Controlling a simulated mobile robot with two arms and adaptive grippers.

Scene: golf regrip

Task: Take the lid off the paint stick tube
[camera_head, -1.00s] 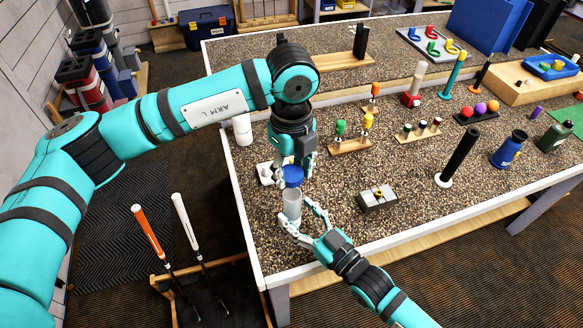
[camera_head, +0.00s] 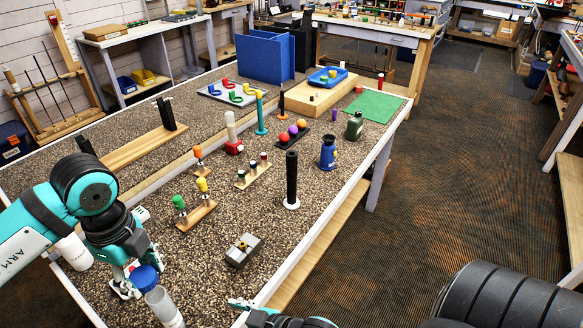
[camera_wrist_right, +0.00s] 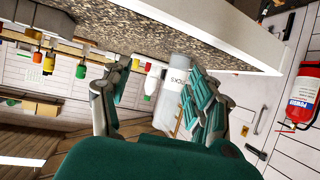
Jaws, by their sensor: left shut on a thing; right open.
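The paint stick tube is a clear cylinder (camera_head: 163,307) with a blue lid (camera_head: 145,278) at its upper end, low in the head view. My left gripper (camera_head: 137,280) comes from above and is shut on the blue lid. The tube's lower end is cut off by the frame. My right gripper (camera_wrist_right: 158,76) is open and empty, its fingers facing the pale lettered tube (camera_wrist_right: 175,70) in the right wrist view. In the head view its tip shows right of the tube, apart from it.
A grey block (camera_head: 243,250) lies right of the tube. A wooden block with green and yellow pegs (camera_head: 197,214) and a black upright grip (camera_head: 291,180) stand farther back. The white table edge (camera_head: 290,255) runs along the right.

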